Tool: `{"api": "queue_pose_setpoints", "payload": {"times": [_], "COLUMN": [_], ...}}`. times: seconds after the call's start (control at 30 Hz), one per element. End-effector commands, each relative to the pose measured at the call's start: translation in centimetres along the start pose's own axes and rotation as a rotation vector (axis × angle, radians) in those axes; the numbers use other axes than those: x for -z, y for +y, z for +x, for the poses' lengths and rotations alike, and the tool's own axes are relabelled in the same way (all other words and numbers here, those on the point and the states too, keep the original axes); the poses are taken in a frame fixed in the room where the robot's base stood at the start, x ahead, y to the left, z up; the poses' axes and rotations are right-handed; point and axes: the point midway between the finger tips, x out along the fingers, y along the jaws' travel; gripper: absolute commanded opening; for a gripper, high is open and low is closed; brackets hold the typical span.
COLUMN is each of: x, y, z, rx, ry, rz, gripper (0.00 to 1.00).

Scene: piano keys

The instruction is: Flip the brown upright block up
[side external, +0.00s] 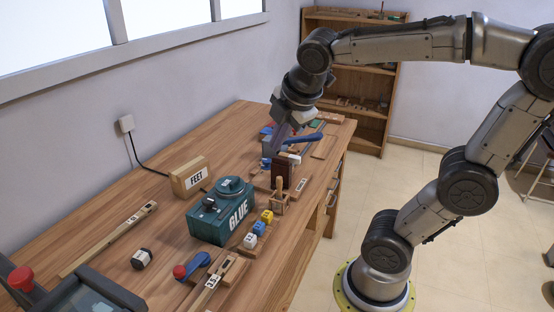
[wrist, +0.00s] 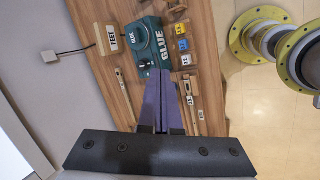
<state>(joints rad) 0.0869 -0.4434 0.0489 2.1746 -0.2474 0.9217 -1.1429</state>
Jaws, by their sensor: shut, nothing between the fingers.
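A dark brown block (side external: 283,175) stands upright on the workbench, on or beside a low wooden base, in the side external view. My gripper (side external: 274,151) points down from above, with its purple-grey fingers just above and behind the block in that view. I cannot tell if the fingers touch the block. In the wrist view my gripper (wrist: 160,74) shows its fingers pressed together, with nothing visible between them. I cannot make out the brown block in the wrist view.
A teal GLUE box (side external: 221,212) and a FEET block (side external: 190,177) stand on the wooden bench (side external: 95,225). Coloured cubes (side external: 258,228) sit in front of the box. A blue lever (side external: 303,138) lies close to my fingers. The bench's left side has clear patches.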

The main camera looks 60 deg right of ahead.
Motion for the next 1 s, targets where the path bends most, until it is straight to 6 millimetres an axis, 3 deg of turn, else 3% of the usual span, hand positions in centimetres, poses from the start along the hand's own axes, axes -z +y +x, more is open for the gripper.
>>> {"api": "queue_pose_setpoints", "payload": {"times": [0.2, 0.43, 0.7, 1.0], "x": [-2.1, -5.0, -7.6, -8.4], "y": [5.5, 8.9, 8.7, 8.1], "z": [4.5, 10.6, 16.1, 17.0], "rx": [0.095, 0.232, 0.360, 0.390], "ry": [-0.122, -0.195, -0.218, -0.218], "rz": [-0.328, -0.515, -0.499, -0.483], "gripper": [0.00, 0.00, 0.00, 0.00]}}
